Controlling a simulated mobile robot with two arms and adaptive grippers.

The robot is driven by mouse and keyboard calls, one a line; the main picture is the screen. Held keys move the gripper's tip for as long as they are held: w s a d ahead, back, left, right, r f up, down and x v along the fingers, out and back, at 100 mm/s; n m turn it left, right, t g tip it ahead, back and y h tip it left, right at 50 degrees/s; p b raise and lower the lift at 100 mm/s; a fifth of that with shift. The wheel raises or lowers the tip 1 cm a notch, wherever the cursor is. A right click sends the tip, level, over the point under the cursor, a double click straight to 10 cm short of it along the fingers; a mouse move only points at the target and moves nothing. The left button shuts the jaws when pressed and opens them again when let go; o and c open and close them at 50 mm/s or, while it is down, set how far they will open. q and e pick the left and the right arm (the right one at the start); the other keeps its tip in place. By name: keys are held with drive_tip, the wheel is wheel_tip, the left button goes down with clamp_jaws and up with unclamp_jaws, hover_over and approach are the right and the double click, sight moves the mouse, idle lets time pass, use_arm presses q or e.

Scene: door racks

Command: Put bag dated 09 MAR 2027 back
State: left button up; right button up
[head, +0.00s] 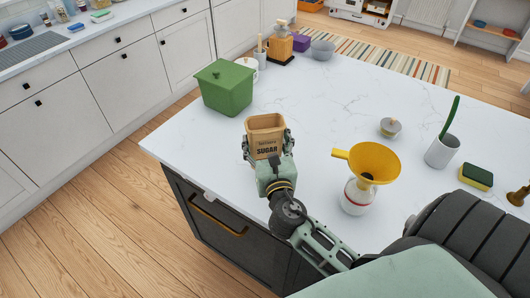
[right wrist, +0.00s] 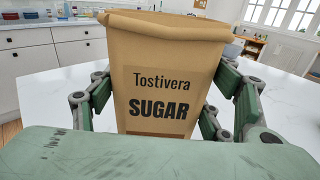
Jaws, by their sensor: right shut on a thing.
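A tan paper bag labelled "Tostivera SUGAR" (head: 265,137) is upright between the fingers of my right gripper (head: 266,150), near the left edge of the white island top. It also fills the middle of the right wrist view (right wrist: 165,75), with the gripper fingers closed on both its sides. Its top rim looks folded over and open. No date shows on the side that I see; its lower part is hidden by my gripper. I cannot tell whether the bag touches the counter. My left gripper is not in view.
A green lidded bin (head: 224,90) stands behind the bag. A glass jar (head: 358,195) with a yellow funnel (head: 374,162) stands to the right. The countertop's (head: 320,95) middle is clear.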

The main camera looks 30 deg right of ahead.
sight(266, 151)
drive_tip(key=shift+f+b, duration=0.4)
drive_tip(key=shift+f, duration=1.45)
drive_tip(key=shift+f, duration=0.2)
drive_tip(key=o, duration=1.4)
drive_tip(key=shift+r, duration=0.15)
drive_tip(key=shift+s, duration=0.2)
drive_tip(key=b+v, duration=0.3)
drive_tip(key=v, duration=0.7)
drive_tip(key=shift+s+a, duration=0.2)
drive_tip(key=shift+s, duration=0.15)
drive_tip(key=shift+s+a+r+b, duration=0.15)
drive_tip(key=shift+s+a+b, duration=0.05)
drive_tip(key=shift+s+b, duration=0.2)
